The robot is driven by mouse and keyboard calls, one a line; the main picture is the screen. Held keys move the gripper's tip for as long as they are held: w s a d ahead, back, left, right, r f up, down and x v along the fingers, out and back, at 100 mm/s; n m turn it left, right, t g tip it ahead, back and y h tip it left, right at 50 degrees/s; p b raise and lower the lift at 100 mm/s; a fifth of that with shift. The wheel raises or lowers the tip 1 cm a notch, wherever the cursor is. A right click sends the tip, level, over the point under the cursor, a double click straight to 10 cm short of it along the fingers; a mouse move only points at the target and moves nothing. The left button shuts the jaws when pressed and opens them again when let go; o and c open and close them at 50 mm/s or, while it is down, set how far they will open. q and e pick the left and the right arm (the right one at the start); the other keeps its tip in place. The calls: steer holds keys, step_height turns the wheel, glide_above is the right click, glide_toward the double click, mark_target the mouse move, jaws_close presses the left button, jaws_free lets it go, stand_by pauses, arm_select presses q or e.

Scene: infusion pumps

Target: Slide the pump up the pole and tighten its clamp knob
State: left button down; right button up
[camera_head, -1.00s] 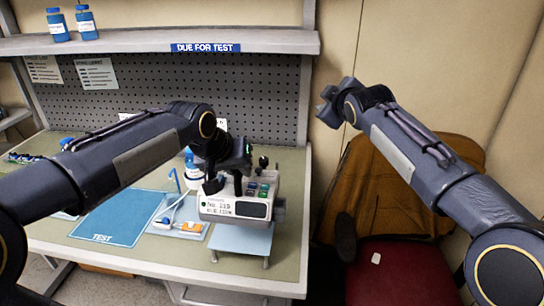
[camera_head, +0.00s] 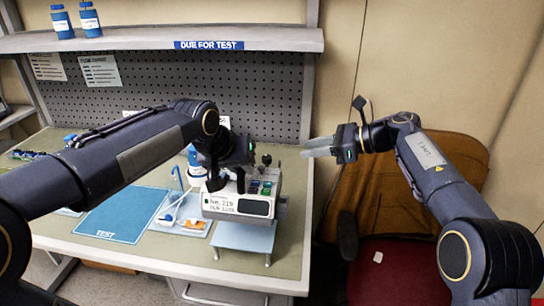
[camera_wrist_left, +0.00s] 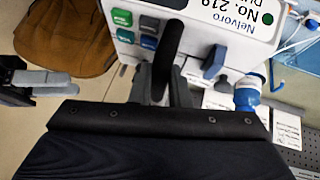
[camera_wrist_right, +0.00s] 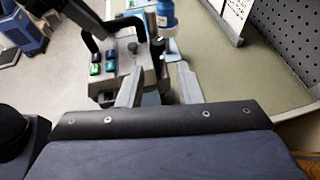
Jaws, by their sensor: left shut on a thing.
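The white pump (camera_head: 238,205), with a display and coloured buttons, stands upright on a small pale-blue stand (camera_head: 243,238) on the bench. My left gripper (camera_head: 222,182) is shut on the pump's dark handle (camera_wrist_left: 173,42), which passes between its fingers in the left wrist view. My right gripper (camera_head: 318,147) is to the right of the pump, apart from it, fingers pointing left. Its fingers stand apart with nothing held in the right wrist view (camera_wrist_right: 158,88). A dark knob (camera_head: 266,160) shows at the pump's back right. I cannot make out a pole.
A blue TEST mat (camera_head: 120,215) lies left of the pump. A blue-capped bottle (camera_head: 196,165) stands behind it. A shelf (camera_head: 150,40) hangs over the bench.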

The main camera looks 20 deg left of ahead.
mark_target(267, 156)
steer(key=x, duration=1.2)
steer(key=shift+s+d, duration=0.1)
steer(key=c, duration=0.7)
